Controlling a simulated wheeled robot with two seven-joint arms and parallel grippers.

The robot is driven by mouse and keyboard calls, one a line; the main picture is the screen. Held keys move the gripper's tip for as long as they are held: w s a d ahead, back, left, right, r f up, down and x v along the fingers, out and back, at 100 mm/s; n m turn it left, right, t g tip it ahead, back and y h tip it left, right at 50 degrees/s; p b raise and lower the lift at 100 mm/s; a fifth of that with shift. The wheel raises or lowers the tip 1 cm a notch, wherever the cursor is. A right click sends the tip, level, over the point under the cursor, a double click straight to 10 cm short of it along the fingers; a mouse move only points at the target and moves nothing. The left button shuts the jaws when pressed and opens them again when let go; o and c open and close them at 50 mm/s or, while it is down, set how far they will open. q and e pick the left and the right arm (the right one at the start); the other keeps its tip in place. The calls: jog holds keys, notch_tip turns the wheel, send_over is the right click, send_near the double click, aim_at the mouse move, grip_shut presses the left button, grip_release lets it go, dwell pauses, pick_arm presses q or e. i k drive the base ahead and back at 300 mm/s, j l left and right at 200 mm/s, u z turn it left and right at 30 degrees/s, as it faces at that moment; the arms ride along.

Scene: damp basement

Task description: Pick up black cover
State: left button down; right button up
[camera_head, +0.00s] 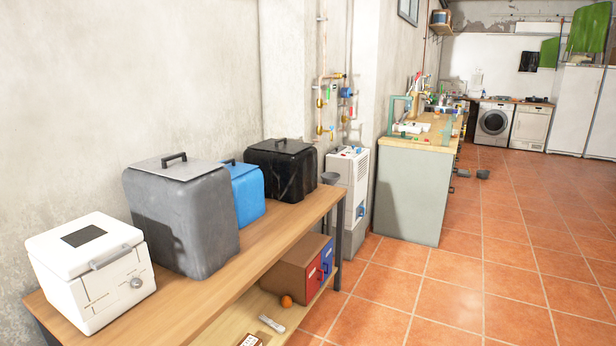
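A black cover (281,147) with a dark handle lies on top of a black box-shaped container (288,176). The container stands toward the far end of a wooden table (220,265) along the left wall. A grey container (190,215) with a grey lid (178,167) and black handle stands nearer, and a smaller blue container (247,192) with a dark handle stands between them. Neither of my grippers is in view.
A white appliance (92,268) stands at the table's near end. A lower shelf holds a brown box (293,272) with red and blue fronts, and an orange ball (286,301). A white-grey machine (348,185) stands beyond the table. The tiled floor (480,270) at right is clear.

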aim_at(289, 168)
jog(key=u, duration=1.25)
jog(key=i+l, duration=0.15)
jog(key=l, duration=0.15)
jog(key=i+l, duration=0.1)
jog(key=l, duration=0.2)
jog(key=i+l+u, duration=0.1)
jog(key=l, duration=0.2)
jog(key=i+l, duration=0.15)
jog(key=l, duration=0.2)
